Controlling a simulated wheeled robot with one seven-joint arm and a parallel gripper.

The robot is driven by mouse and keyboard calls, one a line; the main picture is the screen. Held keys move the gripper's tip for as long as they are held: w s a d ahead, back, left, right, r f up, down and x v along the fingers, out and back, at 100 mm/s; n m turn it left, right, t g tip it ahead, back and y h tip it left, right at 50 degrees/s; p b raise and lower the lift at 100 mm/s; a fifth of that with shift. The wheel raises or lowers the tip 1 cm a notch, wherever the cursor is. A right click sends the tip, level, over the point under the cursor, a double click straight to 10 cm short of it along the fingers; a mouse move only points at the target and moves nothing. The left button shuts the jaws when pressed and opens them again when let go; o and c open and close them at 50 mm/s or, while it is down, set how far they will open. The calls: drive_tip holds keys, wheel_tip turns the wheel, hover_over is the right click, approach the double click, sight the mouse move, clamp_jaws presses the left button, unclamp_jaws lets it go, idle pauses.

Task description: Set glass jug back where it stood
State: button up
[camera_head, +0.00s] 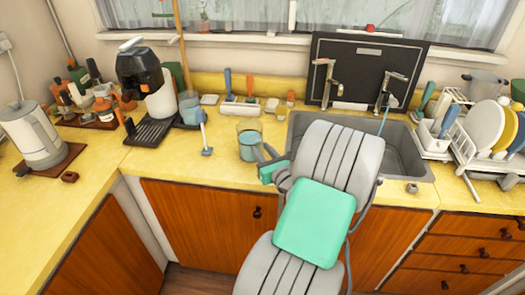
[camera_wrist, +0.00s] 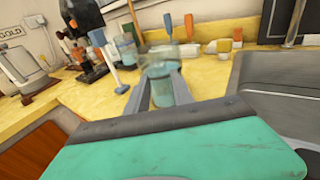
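A clear glass jug (camera_head: 249,141) with a blue lower part stands upright on the yellow counter, left of the sink. It also shows in the wrist view (camera_wrist: 185,90), straight ahead of my fingers and a little blurred. My gripper (camera_head: 266,152) is close against the jug's right side in the head view. Whether the fingertips touch the glass cannot be told.
A blue-headed brush (camera_head: 205,135) stands left of the jug, near the coffee machine (camera_head: 145,80) and another blue glass vessel (camera_head: 189,107). The sink (camera_head: 405,150) is to the right. Small containers (camera_head: 271,105) stand behind. The counter's front edge left of the jug is clear.

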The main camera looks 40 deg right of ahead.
idle(0.3)
drive_tip(key=o, duration=0.5)
drive_tip(key=shift+f, duration=0.15)
drive_tip(key=shift+c, duration=0.3)
drive_tip(key=shift+s, duration=0.1)
drive_tip(key=s+a+r+p, duration=0.2)
drive_tip(key=s+p, duration=0.1)
drive_tip(key=s, duration=0.3)
drive_tip(key=shift+s+a+r, duration=0.15)
drive_tip(key=shift+s+r, duration=0.05)
drive_tip(key=shift+r, duration=0.2)
